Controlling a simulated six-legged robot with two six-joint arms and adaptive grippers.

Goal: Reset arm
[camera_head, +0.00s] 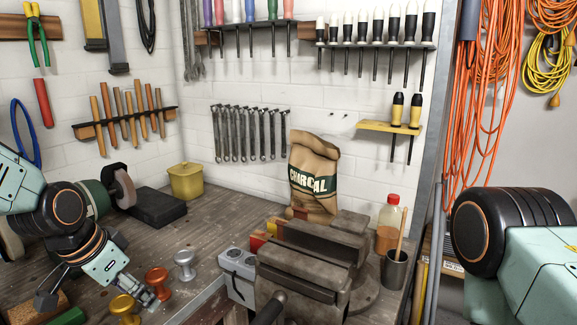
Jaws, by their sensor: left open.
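My left arm comes in from the left edge and bends down over the wooden workbench (215,212). My left gripper (98,299) points down at the lower left, with its fingers spread wide and nothing between them. One fingertip is close to the gold and orange knobs; I cannot tell whether it touches them. My right arm shows only as a black joint and pale green link at the right edge. Its gripper is out of view.
A gold knob (124,308), an orange knob (157,281) and a silver knob (185,265) stand near the bench's front. A vise (305,268), charcoal bag (314,172), bottle (390,224), dark cup (395,270) and yellow bin (186,182) occupy the bench. Its middle is clear.

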